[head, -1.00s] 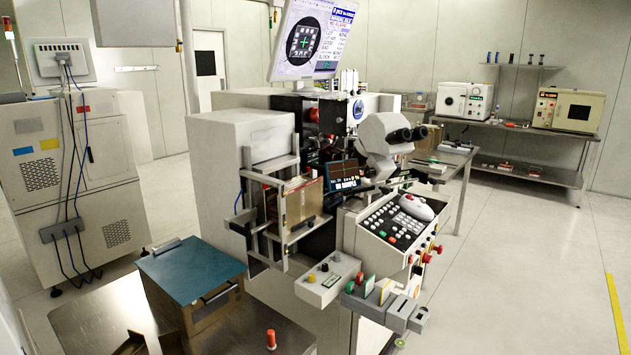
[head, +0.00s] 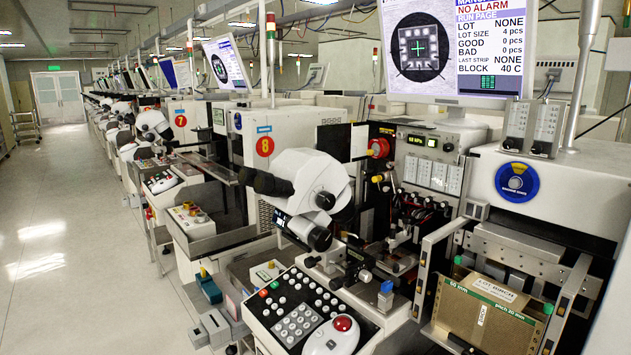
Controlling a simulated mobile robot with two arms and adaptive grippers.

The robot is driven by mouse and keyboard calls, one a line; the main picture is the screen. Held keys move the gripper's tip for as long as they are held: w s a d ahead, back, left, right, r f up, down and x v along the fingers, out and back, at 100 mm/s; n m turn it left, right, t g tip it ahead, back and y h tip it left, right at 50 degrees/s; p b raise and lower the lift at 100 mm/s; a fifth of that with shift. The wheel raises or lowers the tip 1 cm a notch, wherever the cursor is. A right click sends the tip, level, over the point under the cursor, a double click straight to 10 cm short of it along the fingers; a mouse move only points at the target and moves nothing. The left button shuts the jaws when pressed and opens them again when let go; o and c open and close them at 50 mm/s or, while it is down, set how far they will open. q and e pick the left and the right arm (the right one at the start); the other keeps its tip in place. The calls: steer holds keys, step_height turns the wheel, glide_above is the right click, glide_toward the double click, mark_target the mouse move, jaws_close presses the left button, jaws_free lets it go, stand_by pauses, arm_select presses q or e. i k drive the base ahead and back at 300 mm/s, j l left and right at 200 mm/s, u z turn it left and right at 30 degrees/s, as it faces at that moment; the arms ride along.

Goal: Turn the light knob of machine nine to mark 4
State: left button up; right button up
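A near bonding machine (head: 575,185) fills the right of the head view, with a round blue badge (head: 517,182) whose small text I cannot read surely. No number nine is legible on it. Its upper panel carries a small green display (head: 415,140), a dark round knob (head: 448,147) and a large red knob (head: 379,147). I cannot tell which control is the light knob, and no mark 4 is readable. Its binocular microscope (head: 315,185) stands in front, above a keypad console (head: 300,315). Neither of my grippers is in view.
Machines marked 8 (head: 265,146) and 7 (head: 181,121) stand in a row going back left. The aisle floor (head: 50,260) at left is clear.

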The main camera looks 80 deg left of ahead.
mark_target(365, 275)
steer(key=u, duration=2.95)
